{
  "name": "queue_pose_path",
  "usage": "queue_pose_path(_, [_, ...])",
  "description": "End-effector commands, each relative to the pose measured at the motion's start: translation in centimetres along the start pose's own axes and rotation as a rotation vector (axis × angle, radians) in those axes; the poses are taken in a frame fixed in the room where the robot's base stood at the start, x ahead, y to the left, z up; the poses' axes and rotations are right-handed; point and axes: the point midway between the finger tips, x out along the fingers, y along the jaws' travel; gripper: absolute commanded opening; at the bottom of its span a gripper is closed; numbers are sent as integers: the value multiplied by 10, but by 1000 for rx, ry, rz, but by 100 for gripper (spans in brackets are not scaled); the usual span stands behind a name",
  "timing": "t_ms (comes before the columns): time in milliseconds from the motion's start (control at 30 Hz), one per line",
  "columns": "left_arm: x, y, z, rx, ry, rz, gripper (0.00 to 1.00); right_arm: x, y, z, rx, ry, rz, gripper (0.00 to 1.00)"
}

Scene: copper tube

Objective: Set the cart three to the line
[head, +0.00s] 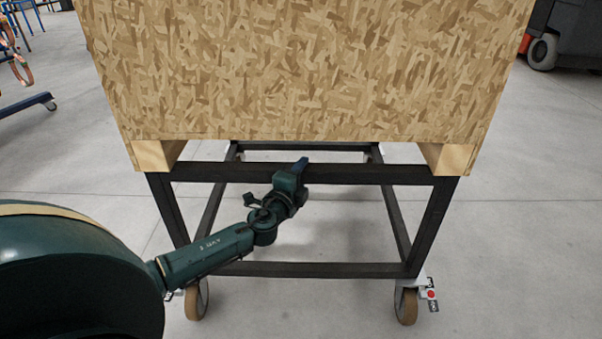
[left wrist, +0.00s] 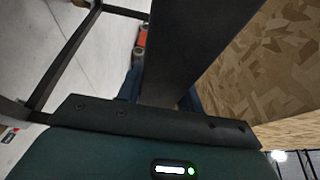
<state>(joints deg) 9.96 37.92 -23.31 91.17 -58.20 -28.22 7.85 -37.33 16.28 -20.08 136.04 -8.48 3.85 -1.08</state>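The cart (head: 345,269) stands ahead, a black square-tube frame on casters, carrying a large chipboard crate (head: 300,70). No number or line can be made out. My left gripper (head: 300,166) is at the middle of the cart's near upper bar (head: 380,174), with a blue finger showing over it. In the left wrist view the bar (left wrist: 190,50) runs between the two blue fingers (left wrist: 160,98), which lie close along both sides of it, so the gripper looks shut on it. My right gripper is out of view.
Brown-wheeled casters (head: 407,305) stand under the cart's near corners. A blue wheeled frame (head: 25,105) is at the left and a dark wheeled machine (head: 572,35) at the upper right. Grey floor (head: 520,210) is clear on both sides of the cart.

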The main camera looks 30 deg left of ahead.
Motion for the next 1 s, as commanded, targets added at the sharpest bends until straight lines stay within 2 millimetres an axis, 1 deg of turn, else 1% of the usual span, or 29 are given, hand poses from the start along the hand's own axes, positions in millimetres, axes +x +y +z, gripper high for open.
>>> queue_pose_path(33, [0,0,0,0,0,0,30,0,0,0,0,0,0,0])
queue_pose_path(67, [0,0,0,0,0,0,27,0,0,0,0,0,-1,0])
queue_pose_path(400, [0,0,0,0,0,0,0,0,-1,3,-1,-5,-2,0])
queue_pose_path(567, [0,0,0,0,0,0,0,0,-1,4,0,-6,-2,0])
queue_pose_path(733, [6,1,3,0,-1,-1,0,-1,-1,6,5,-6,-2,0])
queue_pose_path(867, [16,0,7,0,-3,-3,0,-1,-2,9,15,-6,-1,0])
queue_pose_path(1000, [31,0,14,0,-6,-5,0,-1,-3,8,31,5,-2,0])
